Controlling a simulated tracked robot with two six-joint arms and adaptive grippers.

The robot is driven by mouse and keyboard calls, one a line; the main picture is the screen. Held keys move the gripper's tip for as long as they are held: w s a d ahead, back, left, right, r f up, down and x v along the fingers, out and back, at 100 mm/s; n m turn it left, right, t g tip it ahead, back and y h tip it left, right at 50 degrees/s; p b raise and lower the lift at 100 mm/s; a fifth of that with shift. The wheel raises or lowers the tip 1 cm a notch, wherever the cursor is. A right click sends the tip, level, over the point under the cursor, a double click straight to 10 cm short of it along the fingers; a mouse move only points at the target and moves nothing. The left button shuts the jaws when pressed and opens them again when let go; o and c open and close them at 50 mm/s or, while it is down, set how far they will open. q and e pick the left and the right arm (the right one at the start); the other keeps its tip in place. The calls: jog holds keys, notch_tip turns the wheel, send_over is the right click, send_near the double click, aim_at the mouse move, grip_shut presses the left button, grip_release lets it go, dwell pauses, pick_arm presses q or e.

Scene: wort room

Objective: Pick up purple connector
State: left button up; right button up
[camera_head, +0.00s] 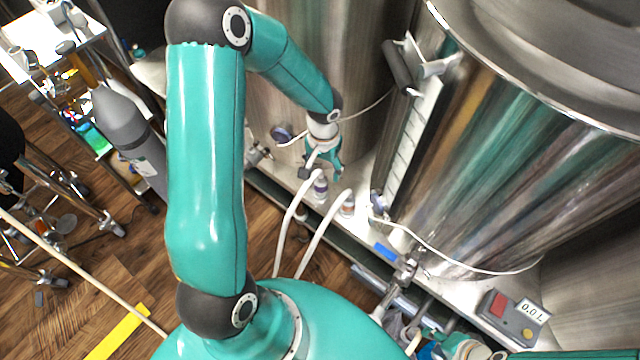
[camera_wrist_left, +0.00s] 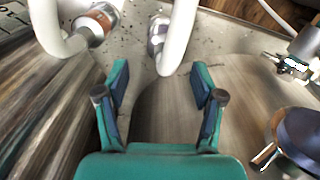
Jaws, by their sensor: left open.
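The purple connector (camera_head: 320,186) stands on the ledge at the foot of the steel tanks, with a white hose attached. In the left wrist view a connector (camera_wrist_left: 157,36) on a white hose is ahead of the fingers; its purple colour is hard to make out there. My left gripper (camera_head: 322,167) is just above and behind the purple connector in the head view. In the left wrist view the left gripper (camera_wrist_left: 160,85) is open, with nothing between its fingers. My right gripper (camera_head: 440,346) is partly cut off at the lower edge, and its fingers are unclear.
An orange-banded connector (camera_head: 347,208) with another white hose stands beside the purple one. A large steel tank (camera_head: 500,150) stands close by.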

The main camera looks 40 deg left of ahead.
aim_at(321, 176)
pick_arm(q)
jog(key=shift+s+f+b, duration=0.15)
jog(key=shift+f, duration=1.2)
jog(key=shift+s+f+b, duration=0.1)
jog(key=shift+f+b, duration=0.05)
jog(key=shift+f, duration=1.2)
jog(key=shift+c, duration=0.2)
grip_shut()
